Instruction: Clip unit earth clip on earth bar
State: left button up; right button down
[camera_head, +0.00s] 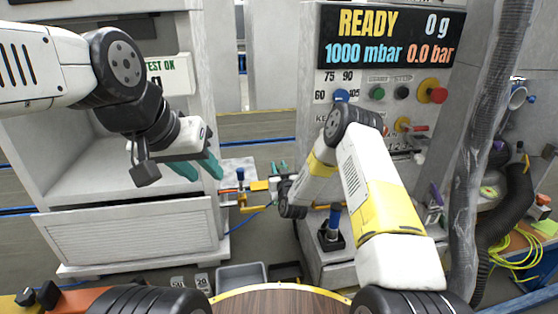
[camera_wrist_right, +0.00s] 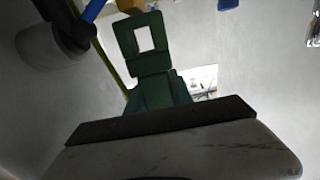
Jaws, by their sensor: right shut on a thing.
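My left gripper (camera_head: 197,169) hangs at the left in the head view. Its two teal fingers are apart, with nothing seen between them. My right gripper (camera_head: 279,167) is near the middle, mostly hidden by its own arm; only small teal tips show. The right wrist view shows its dark green finger (camera_wrist_right: 150,62) with a square opening. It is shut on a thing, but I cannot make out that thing. A yellow fitting (camera_head: 262,185) is close to the right gripper. I cannot tell whether it is the earth clip or part of the earth bar.
A control panel (camera_head: 392,38) reading READY stands behind the right arm. A blue-handled upright device (camera_head: 335,222) is below it. A blue cable (camera_head: 252,217) runs below the yellow fitting. A grey bin (camera_head: 241,277) is at the front. A ribbed black hose (camera_head: 515,200) hangs at the right.

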jog(key=shift+f, duration=1.15)
jog(key=c, duration=1.1)
grip_release()
jog(key=shift+o, duration=0.2)
jog(key=shift+f, duration=0.1)
jog(key=s+d, duration=0.1)
jog(key=s, duration=0.6)
jog(key=shift+s+d, duration=0.3)
jog(key=shift+s, duration=0.05)
